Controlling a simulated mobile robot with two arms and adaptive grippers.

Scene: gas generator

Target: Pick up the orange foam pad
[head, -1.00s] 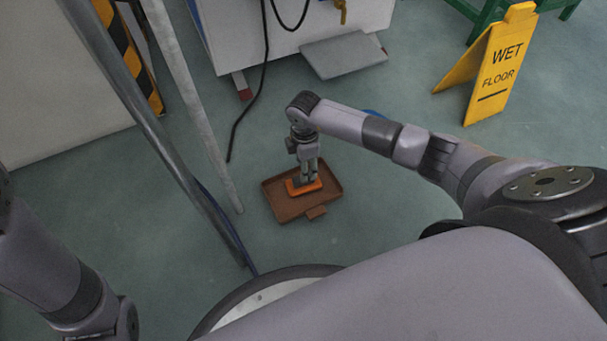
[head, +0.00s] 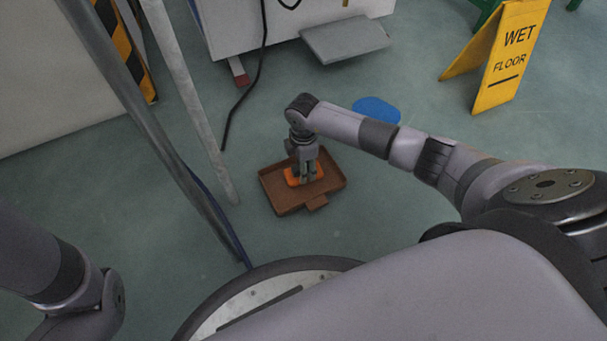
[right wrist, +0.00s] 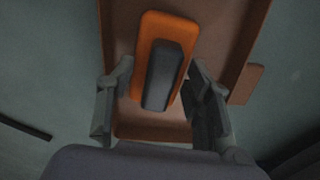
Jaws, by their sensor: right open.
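The orange foam pad (head: 291,179) lies in a shallow brown tray (head: 284,204) on the floor. In the right wrist view, the pad (right wrist: 149,28) has a dark grey raised block (right wrist: 163,75) on top. My right gripper (head: 305,177) points down over the pad and hides part of it in the head view. In the right wrist view my right gripper (right wrist: 163,80) is open, with one finger on each side of the pad's near end and nothing held. Contact with the pad cannot be told. My left arm shows at the lower left, its gripper out of view.
A metal pole (head: 190,100) and a thicker slanted pipe stand left of the tray. A black cable (head: 243,95) lies behind it. A blue patch (head: 377,109) is on the floor beyond my right arm. A yellow wet floor sign (head: 508,60) stands at upper right.

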